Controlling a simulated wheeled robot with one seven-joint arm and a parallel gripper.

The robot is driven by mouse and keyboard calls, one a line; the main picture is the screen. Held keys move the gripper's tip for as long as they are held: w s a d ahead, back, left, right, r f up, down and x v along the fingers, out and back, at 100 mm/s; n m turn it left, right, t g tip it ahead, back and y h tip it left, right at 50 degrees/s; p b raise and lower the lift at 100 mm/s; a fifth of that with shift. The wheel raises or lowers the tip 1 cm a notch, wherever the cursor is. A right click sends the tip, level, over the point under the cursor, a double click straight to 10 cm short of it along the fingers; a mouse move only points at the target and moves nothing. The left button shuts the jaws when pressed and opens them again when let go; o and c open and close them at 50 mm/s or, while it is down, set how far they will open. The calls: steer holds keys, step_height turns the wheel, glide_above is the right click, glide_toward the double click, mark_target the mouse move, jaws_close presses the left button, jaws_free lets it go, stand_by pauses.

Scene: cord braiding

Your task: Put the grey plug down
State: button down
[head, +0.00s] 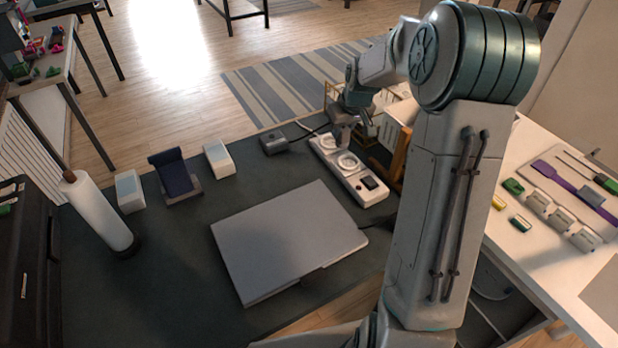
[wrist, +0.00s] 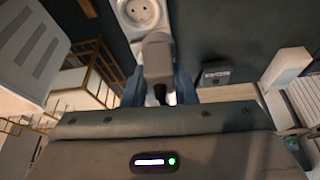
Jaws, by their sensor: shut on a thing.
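My gripper (head: 343,132) is over the far end of the white power strip (head: 350,172) in the head view. In the wrist view, my gripper (wrist: 159,90) is shut on the grey plug (wrist: 158,58), its bluish fingers on either side. The plug appears in front of the strip (wrist: 125,35), close to a round socket; I cannot tell whether it touches the strip. The strip has round sockets and a dark switch at its near end. In the head view the plug is small and hard to make out against the gripper.
A dark adapter box (head: 275,142) with a cable lies left of the strip. A closed grey laptop (head: 285,240) fills the mat's middle. A phone stand (head: 177,178), white boxes (head: 217,158) and a paper roll (head: 97,212) stand left. Wire racks (wrist: 90,65) are near the gripper.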

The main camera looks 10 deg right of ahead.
steer(key=shift+w+d+f+n+b, duration=0.2)
steer(key=shift+d+f+b, duration=0.2)
steer(key=shift+b, duration=0.2)
steer(key=shift+w+d+f+n+b, duration=0.15)
steer(key=shift+d+f+b, duration=0.1)
steer(key=shift+d+b, duration=0.25)
steer(key=shift+n+y, duration=0.25)
steer(key=shift+y, duration=0.05)
steer(key=w+a+f, duration=0.1)
steer(key=a+f, duration=0.1)
steer(key=a, duration=0.1)
steer(key=w+a+f, duration=0.2)
steer(key=a, duration=0.1)
steer(key=w+a+f+b, duration=0.1)
steer(key=a+f, duration=0.1)
steer(key=a, duration=0.2)
steer(key=shift+w+f, duration=0.3)
steer(key=shift+w, duration=0.1)
steer(key=shift+f, duration=2)
steer(key=shift+f, duration=0.15)
steer(key=c, duration=1.2)
jaws_free()
steer(key=shift+o, duration=0.2)
